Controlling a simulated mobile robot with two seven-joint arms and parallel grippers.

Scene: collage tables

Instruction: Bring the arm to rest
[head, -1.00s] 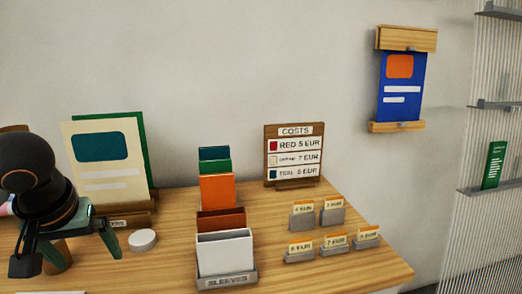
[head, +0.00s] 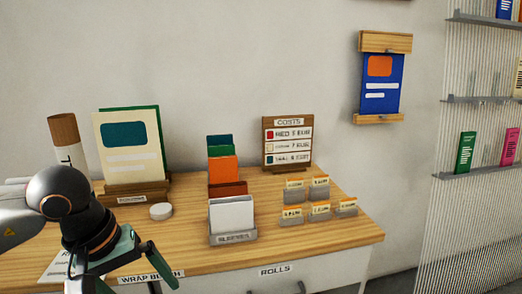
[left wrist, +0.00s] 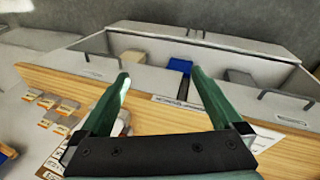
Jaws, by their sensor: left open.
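My left gripper (head: 122,268) is at the lower left of the head view, in front of the wrap bench (head: 190,254). Its two green fingers are spread apart. In the left wrist view the open fingers (left wrist: 160,85) hang over the wooden bench edge, with nothing held between them. My left arm (head: 50,200) comes in from the left and covers part of the bench. My right gripper is in neither view.
The bench holds a sleeves holder (head: 233,237), a costs board (head: 287,143), card holders (head: 319,213), a white disc (head: 161,211), a poster stand (head: 128,150) and a cardboard tube (head: 66,140). Shelves (head: 478,172) stand at right. The bench's front strip is mostly clear.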

